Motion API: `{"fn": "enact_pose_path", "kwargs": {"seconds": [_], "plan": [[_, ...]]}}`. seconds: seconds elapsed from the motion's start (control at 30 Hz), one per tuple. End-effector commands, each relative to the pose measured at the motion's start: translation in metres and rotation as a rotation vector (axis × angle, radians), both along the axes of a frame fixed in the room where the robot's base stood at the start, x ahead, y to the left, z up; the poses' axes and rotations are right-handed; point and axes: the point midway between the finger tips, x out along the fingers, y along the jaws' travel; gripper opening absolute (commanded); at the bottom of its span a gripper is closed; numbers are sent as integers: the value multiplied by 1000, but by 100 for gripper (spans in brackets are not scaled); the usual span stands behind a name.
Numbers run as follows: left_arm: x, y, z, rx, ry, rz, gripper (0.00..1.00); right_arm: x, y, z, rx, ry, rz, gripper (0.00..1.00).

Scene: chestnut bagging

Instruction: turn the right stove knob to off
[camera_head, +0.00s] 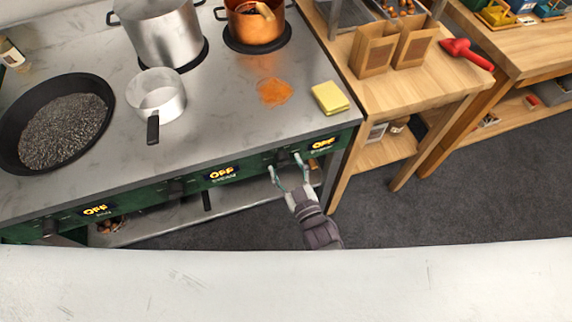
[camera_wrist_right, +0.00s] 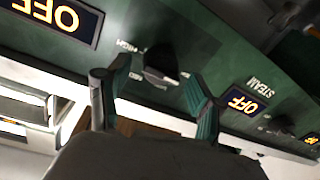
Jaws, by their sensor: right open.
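The right stove knob (camera_head: 283,157) is a dark knob on the green front panel, beside the right display (camera_head: 322,143), which reads OFF in yellow. My right gripper (camera_head: 285,165) is open in front of this panel, its fingers on either side of the knob. In the right wrist view the dark knob (camera_wrist_right: 160,65) sits between and just beyond the open green fingertips (camera_wrist_right: 158,72); I cannot tell whether they touch it. The middle display (camera_head: 221,174) and left display (camera_head: 96,210) also read OFF. My left gripper is not in view.
A wooden table (camera_head: 400,95) with paper bags stands right.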

Motion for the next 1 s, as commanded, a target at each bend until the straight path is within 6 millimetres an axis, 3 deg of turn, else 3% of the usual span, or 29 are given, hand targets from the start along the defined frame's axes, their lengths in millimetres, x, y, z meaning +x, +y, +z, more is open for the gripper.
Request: {"fn": "enact_pose_path", "kwargs": {"seconds": [0.5, 0.7, 1.0], "plan": [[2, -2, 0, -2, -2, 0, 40, -92, -37, -1, -2, 5, 0, 66], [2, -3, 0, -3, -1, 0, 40, -105, -43, -1, -2, 2, -1, 66], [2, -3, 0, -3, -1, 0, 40, -106, -44, -1, -2, 2, -1, 66]]}}
